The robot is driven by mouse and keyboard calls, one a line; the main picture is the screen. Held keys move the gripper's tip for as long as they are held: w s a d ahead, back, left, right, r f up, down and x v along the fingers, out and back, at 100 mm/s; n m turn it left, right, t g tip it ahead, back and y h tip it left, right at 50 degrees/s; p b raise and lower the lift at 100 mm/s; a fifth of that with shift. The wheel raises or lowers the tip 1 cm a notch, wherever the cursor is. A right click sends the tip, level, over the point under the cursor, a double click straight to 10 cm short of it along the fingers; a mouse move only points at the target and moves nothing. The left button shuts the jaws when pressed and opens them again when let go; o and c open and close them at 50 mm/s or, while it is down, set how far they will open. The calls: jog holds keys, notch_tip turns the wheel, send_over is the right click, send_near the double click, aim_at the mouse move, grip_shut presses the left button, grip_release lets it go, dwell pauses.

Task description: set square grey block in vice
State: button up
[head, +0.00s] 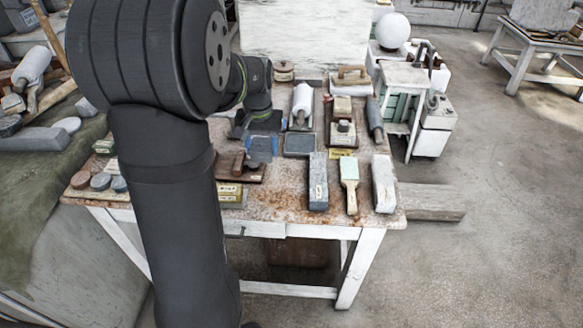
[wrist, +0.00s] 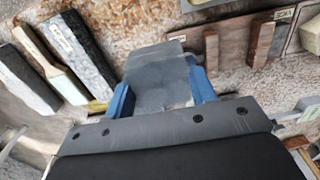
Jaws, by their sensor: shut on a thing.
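The square grey block (wrist: 160,85) sits between the two blue fingers of my gripper (wrist: 162,95) in the wrist view, with both fingers against its sides. In the head view my gripper (head: 262,146) is over the middle of the table, and the block cannot be told apart there. What looks like the vice (wrist: 237,38) is a dark board with two brown wooden jaws, right of my gripper in the wrist view. In the head view this vice (head: 236,170) lies just left and in front of my gripper. I see nothing between its jaws.
A long grey stone block (head: 318,182), a brush (head: 349,182) and a pale block (head: 384,184) lie at the front right of the rusty table (head: 280,205). A dark square pad (head: 299,144) lies right of my gripper. Three round pieces (head: 100,181) stand at the left.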

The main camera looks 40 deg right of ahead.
jog(key=w+a, duration=0.2)
jog(key=w, duration=0.4)
jog(key=w+a, duration=0.3)
jog(key=w, duration=0.4)
jog(key=shift+a+f, duration=0.2)
jog(key=shift+a, duration=0.05)
jog(key=shift+f, duration=0.1)
jog(key=shift+f, duration=2.7)
jog(key=shift+f, duration=0.95)
jog(key=o, duration=1.3)
jog(key=shift+r, duration=2.05)
